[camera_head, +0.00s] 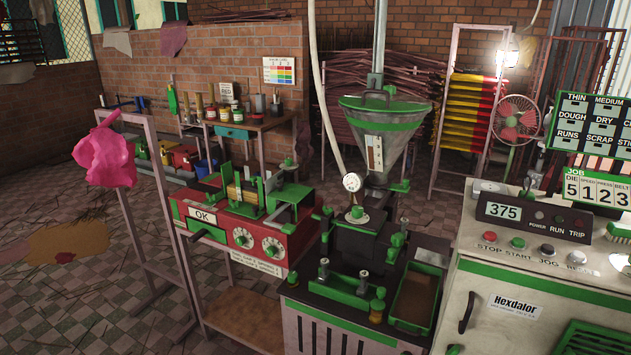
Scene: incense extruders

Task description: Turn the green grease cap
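Several small green parts show, and I cannot tell for sure which one is the grease cap. A green knob on a pale round base (357,213) sits on top of the black extruder block (358,240), below a round dial gauge (352,182). Another green knob (397,240) is on the block's right side. A third small green cap (289,163) stands above the red machine (255,240). Nothing touches any of them. My gripper is not in this view.
A green-rimmed hopper (385,112) stands above the extruder. The white control cabinet (540,308) stands at the right. A green tray (414,298) lies at the extruder's front. A pink cloth (105,155) hangs on a frame at the left. Tiled floor (70,310) is open at the left.

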